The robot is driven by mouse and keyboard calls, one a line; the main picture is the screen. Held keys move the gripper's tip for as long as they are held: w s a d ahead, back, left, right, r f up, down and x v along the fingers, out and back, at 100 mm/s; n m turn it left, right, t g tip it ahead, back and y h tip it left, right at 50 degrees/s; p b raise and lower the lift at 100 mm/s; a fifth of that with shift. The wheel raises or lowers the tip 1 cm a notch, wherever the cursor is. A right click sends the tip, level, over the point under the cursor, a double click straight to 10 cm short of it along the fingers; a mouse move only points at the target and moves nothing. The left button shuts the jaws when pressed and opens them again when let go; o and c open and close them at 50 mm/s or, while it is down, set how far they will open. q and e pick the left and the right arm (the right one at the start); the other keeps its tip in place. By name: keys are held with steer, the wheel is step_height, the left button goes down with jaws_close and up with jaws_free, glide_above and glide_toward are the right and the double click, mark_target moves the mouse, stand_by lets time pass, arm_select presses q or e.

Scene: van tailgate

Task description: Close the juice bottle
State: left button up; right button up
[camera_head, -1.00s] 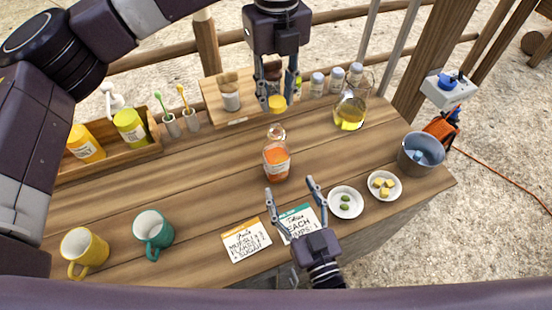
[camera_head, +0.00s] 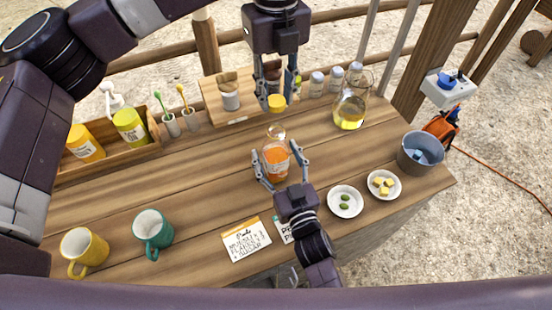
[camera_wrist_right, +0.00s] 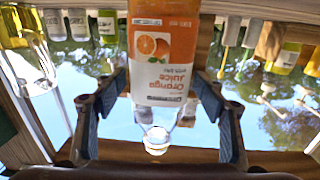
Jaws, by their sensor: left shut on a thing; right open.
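The juice bottle (camera_head: 276,158) stands upright on the wooden counter with orange juice in it and its neck uncapped. It also shows in the right wrist view (camera_wrist_right: 160,60), upside down, with its printed label facing the camera. My left gripper (camera_head: 277,104) points down above and behind the bottle, shut on a yellow cap (camera_head: 277,101). The cap is apart from the bottle neck. My right gripper (camera_head: 280,172) is open, coming from the front, with one finger on each side of the bottle. In the right wrist view its fingers (camera_wrist_right: 160,128) show a gap to the bottle.
A wooden riser (camera_head: 238,118) with jars stands behind the bottle. A glass carafe (camera_head: 350,108) is to the right. Two small plates (camera_head: 345,212), a metal bucket (camera_head: 402,160), two mugs (camera_head: 153,247) and note cards (camera_head: 246,240) lie around. The counter left of the bottle is clear.

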jaws_close()
arm_select(q)
steer(key=shift+f, duration=2.5)
steer(key=shift+f, duration=0.85)
steer(key=shift+f, duration=0.6)
